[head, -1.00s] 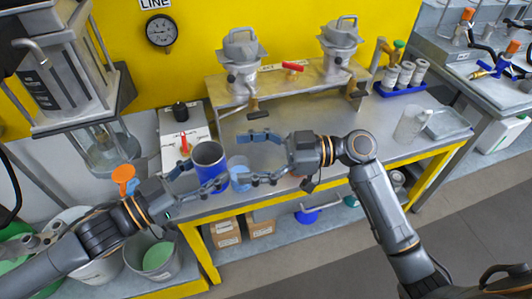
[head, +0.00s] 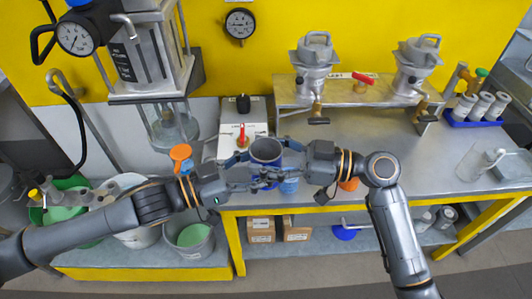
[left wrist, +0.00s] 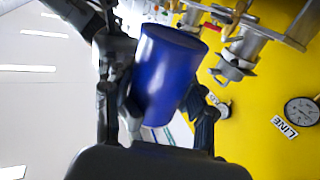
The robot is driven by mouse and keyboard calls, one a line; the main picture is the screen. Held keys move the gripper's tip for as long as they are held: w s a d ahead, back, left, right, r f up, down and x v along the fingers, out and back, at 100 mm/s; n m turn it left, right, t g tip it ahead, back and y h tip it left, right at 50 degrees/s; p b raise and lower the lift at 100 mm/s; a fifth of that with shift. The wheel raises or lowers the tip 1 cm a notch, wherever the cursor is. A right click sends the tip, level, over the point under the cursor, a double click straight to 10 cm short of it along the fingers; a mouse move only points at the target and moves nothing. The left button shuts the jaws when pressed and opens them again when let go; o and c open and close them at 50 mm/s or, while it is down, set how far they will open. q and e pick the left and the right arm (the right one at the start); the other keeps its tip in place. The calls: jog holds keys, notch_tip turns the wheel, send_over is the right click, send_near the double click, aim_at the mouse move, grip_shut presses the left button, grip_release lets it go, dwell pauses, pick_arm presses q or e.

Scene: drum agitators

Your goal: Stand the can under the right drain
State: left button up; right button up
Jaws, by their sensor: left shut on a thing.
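The can (head: 266,151) is blue with a grey open top. It is held over the front edge of the bench, and its blue side shows in the left wrist view (left wrist: 165,80). My left gripper (head: 255,170) is shut on it from the left. My right gripper (head: 279,164) reaches in from the right with its fingers close around the can. I cannot tell whether they press on it. The right drain (head: 424,113) is the brass outlet under the right grey hopper (head: 416,62), at the back of the bench, well away from the can.
The left hopper (head: 314,68) stands beside the right one, with a red-handled valve (head: 363,79) between them. A light blue cup (head: 289,186) is close under my right gripper. A blue tray (head: 474,117) holds grey cylinders. The bench (head: 365,150) is clear below the hoppers.

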jog(key=c, duration=0.4)
pick_arm(q)
jog(key=o, duration=1.2)
pick_arm(e)
jog(key=shift+c, duration=0.9)
